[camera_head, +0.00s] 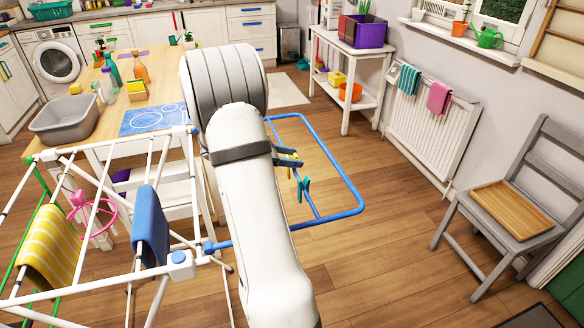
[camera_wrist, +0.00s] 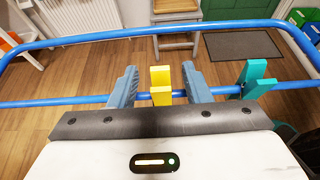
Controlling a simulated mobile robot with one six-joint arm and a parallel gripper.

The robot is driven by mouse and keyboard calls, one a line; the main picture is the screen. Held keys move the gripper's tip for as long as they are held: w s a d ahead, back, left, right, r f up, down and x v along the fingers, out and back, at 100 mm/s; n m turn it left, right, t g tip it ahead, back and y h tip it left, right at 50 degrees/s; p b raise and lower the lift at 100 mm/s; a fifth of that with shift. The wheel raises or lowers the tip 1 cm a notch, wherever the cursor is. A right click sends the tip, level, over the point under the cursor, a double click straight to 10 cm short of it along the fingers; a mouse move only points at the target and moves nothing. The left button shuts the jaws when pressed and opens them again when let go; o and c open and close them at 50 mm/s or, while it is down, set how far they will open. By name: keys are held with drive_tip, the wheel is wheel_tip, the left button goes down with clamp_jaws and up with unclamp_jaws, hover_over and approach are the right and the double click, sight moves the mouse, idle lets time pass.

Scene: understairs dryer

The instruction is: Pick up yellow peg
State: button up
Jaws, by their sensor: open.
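The yellow peg (camera_wrist: 161,86) is clipped upright on the blue rail (camera_wrist: 62,104) of the drying rack, near the middle of the wrist view. My gripper (camera_wrist: 159,70) is open, with one grey-blue finger on each side of the peg. Gaps show between the peg and both fingers. In the head view my gripper (camera_head: 288,157) is at the blue rail, partly hidden by my arm. The yellow peg is hard to make out there.
A teal peg (camera_wrist: 254,80) is clipped on the same rail, just right of my right finger; it also shows in the head view (camera_head: 303,188). The rack's outer blue loop (camera_wrist: 185,27) runs beyond the fingers. A grey chair (camera_head: 513,205) holds a wooden tray (camera_head: 512,209).

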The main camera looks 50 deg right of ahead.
clamp_jaws()
idle(0.4)
drive_tip(key=shift+r, duration=0.1)
